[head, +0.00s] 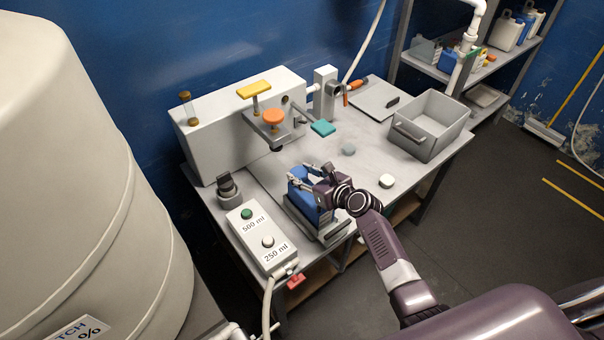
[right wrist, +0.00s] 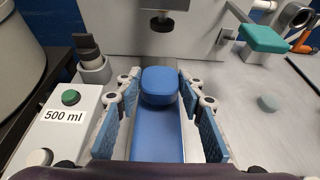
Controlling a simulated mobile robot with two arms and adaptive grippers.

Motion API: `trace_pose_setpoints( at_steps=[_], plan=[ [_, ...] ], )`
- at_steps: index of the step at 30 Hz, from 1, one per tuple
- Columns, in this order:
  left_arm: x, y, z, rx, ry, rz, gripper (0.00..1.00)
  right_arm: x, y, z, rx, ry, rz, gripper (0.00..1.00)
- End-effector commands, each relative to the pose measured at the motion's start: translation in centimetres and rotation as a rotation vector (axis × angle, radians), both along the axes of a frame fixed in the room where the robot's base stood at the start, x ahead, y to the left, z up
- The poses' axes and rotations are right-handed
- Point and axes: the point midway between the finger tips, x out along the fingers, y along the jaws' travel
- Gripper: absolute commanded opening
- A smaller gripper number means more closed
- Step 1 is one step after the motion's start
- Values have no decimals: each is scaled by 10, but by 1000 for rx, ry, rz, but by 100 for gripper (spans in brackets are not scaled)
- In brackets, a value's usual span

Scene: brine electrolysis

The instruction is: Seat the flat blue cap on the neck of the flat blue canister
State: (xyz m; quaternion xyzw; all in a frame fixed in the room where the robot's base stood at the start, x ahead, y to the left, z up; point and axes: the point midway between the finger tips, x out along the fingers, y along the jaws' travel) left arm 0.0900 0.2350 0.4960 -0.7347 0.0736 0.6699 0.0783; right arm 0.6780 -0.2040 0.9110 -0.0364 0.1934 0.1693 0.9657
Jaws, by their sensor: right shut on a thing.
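The flat blue canister (head: 308,205) stands on a low platform at the front of the bench, under my right gripper. Its long blue top also shows in the right wrist view (right wrist: 157,135). The flat blue cap (right wrist: 158,82) is a rounded block at the far end of the canister in that view. My right gripper (right wrist: 159,92) is shut on the cap, one fingertip against each side. It also shows in the head view (head: 304,172). The neck is hidden, and I cannot tell whether the cap touches it. My left gripper is not in view.
A button box (head: 260,240) stands left of the canister. A white filling machine (head: 240,120) with a nozzle is behind. A grey cap (head: 348,149) and a white cap (head: 387,181) lie to the right, before a grey bin (head: 428,140). Bench space between them is clear.

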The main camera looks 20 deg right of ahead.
Motion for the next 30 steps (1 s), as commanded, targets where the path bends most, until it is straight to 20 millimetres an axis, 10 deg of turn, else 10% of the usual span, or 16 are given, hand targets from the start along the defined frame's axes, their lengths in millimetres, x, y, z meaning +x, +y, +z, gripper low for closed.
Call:
trace_pose_setpoints(
  at_steps=[30],
  plan=[
    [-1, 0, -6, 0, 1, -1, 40, 0, -1, -10, 0, 0, -1, 21]
  ],
)
